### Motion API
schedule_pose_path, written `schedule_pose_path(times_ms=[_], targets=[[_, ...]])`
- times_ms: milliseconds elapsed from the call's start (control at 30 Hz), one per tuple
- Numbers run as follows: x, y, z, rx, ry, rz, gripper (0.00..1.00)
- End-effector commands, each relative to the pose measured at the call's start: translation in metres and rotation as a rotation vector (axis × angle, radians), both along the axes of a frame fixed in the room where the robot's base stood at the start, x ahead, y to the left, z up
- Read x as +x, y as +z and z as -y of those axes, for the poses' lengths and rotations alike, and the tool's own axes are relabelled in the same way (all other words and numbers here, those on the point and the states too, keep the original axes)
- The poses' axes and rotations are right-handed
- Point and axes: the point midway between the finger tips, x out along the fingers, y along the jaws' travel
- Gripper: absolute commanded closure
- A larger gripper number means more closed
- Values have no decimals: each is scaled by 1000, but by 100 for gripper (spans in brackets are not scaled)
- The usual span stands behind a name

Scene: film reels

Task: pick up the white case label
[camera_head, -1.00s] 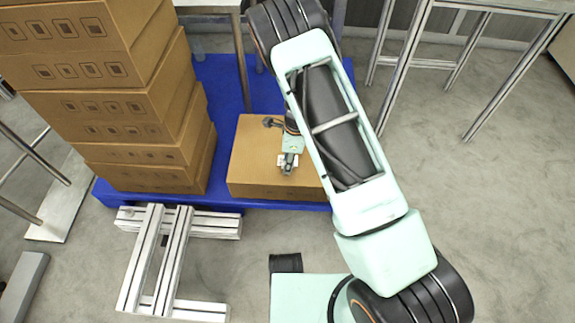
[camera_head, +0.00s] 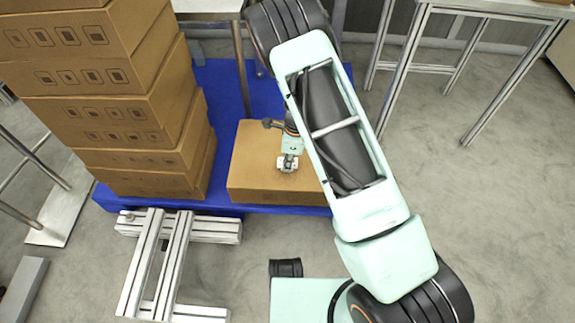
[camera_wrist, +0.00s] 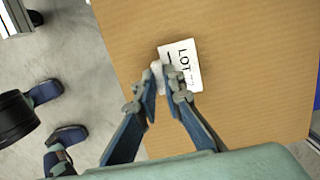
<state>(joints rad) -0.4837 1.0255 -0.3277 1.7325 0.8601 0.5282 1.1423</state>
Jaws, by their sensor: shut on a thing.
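The white case label (camera_wrist: 189,67) is a small white card with "LOT" printed in black, seen in the wrist view over the top of a brown cardboard box (camera_wrist: 235,110). In the head view the label (camera_head: 285,166) shows small and partly hidden at my gripper. My gripper (camera_wrist: 162,76) is shut on the label's near left edge, its two fingertips close together. In the head view my gripper (camera_head: 289,163) is over the top of the single box (camera_head: 250,168). I cannot tell whether the label touches the box.
A tall stack of cardboard boxes (camera_head: 120,105) stands to the left on the same blue pallet (camera_head: 225,85). An aluminium profile frame (camera_head: 165,255) lies on the floor in front. Metal tables (camera_head: 480,8) stand behind. Floor at the right is clear.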

Motion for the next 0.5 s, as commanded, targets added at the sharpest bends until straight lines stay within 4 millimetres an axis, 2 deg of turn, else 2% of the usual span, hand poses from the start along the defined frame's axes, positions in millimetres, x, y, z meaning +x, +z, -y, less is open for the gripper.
schedule_pose_path(times_ms=[33, 67, 333, 500], targets=[[1, 14, 0, 1, 2, 3, 100], [0, 19, 0, 1, 2, 2, 100], [-54, 83, -3, 2, 1, 0, 100], [-93, 94, -3, 2, -1, -2, 100]])
